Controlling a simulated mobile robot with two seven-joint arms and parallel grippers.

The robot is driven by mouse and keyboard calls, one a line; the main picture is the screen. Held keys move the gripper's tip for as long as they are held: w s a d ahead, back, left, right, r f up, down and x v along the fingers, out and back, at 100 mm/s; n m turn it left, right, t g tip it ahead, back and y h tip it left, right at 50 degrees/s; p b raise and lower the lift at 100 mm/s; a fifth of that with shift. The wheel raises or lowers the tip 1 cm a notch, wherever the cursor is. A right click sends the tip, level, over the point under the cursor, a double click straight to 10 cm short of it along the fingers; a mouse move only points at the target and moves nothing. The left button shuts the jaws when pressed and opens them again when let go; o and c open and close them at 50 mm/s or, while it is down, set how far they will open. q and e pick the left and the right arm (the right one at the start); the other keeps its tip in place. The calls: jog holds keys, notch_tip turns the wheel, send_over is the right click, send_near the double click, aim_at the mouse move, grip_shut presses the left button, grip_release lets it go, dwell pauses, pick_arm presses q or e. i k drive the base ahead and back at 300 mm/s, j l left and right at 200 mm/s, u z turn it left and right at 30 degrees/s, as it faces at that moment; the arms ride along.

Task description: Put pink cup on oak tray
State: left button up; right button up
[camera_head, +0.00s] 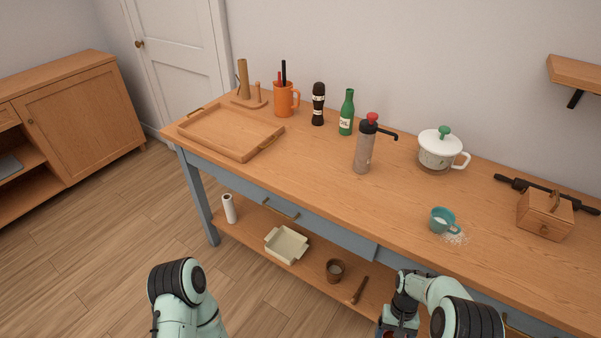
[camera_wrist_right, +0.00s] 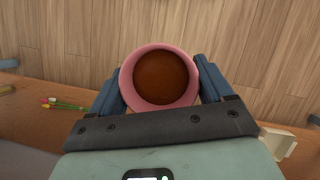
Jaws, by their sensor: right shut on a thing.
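The pink cup (camera_wrist_right: 128,85) is in the right wrist view, seen from above with its round mouth up and something brown filling it. My right gripper (camera_wrist_right: 160,82) is shut on it, one blue finger on each side. In the head view my right arm is at the bottom right; the cup cannot be made out there. The oak tray (camera_head: 230,131) lies at the left end of the counter, flat, with raised rims and handles, and looks empty. My left arm shows at the bottom, but its gripper is out of view.
A lower shelf holds a cream dish (camera_head: 286,246).

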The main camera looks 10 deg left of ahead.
aim_at(247, 137)
jog(key=i+j, duration=0.15)
jog(key=j, duration=0.25)
jog(key=i+j+u, duration=0.1)
jog(key=j, duration=0.35)
jog(key=i+j+u, duration=0.1)
jog(key=j, duration=0.3)
jog(key=i+j, duration=0.25)
jog(key=j, duration=0.15)
jog(key=i+j+u, duration=0.1)
jog(key=j, duration=0.3)
jog(key=i+j, duration=0.25)
jog(key=j, duration=0.15)
jog(key=i+j+u, duration=0.1)
jog(key=j, duration=0.3)
jog(key=i, duration=0.05)
